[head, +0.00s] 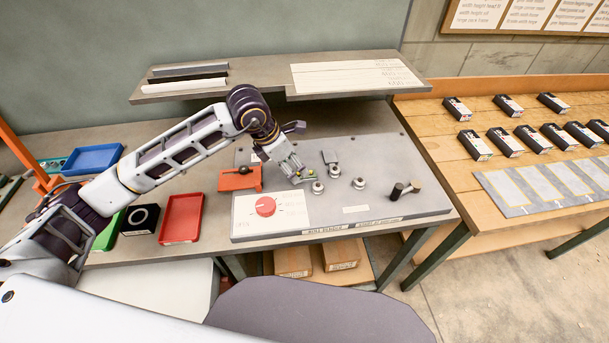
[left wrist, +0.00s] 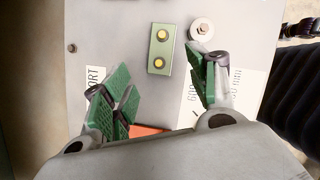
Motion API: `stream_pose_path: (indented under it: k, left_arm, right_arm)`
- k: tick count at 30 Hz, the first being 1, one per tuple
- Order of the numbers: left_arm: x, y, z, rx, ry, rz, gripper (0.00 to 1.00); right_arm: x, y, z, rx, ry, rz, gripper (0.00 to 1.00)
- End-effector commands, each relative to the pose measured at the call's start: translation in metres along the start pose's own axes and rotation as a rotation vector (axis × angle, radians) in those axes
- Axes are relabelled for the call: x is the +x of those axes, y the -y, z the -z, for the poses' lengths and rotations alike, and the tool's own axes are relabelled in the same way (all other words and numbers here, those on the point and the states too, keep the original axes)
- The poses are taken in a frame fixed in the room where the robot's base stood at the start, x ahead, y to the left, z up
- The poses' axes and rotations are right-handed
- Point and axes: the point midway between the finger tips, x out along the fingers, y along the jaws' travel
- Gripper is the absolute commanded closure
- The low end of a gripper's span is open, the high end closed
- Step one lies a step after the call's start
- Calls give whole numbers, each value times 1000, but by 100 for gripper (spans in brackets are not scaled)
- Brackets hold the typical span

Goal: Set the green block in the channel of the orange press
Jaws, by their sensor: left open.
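The green block (head: 306,173) lies on the grey plate, small in the head view. In the left wrist view the green block (left wrist: 160,48) is a flat rectangle with two yellow round spots. My left gripper (head: 297,172) is open, with the block beyond its fingertips and apart from them in the left wrist view (left wrist: 163,85). The small orange press (head: 240,179), with a dark part on top, stands on the plate left of the gripper. I cannot make out its channel. My right gripper is not in view.
Round metal studs (head: 335,171) and dark posts (head: 396,191) stand right of the block. Red (head: 181,218) and blue (head: 93,159) trays lie left. A raised shelf (head: 265,78) spans the back.

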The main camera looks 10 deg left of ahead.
Motion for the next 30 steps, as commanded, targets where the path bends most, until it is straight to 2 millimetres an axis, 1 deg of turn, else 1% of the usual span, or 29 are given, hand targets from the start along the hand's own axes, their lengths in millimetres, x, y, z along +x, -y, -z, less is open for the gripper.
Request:
stream_pose_path:
  k: [4,10,14,26,30]
  left_arm:
    - [16,1,-1,-2,-3,3,42]
    - [35,0,-1,-1,-2,1,42]
    - [38,0,-1,0,-1,0,42]
    - [38,0,-1,0,-1,0,42]
    - [38,0,-1,0,-1,0,58]
  right_arm:
    - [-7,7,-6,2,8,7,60]
    - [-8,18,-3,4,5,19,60]
    - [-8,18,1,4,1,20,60]
    - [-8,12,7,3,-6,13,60]
    - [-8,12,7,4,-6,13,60]
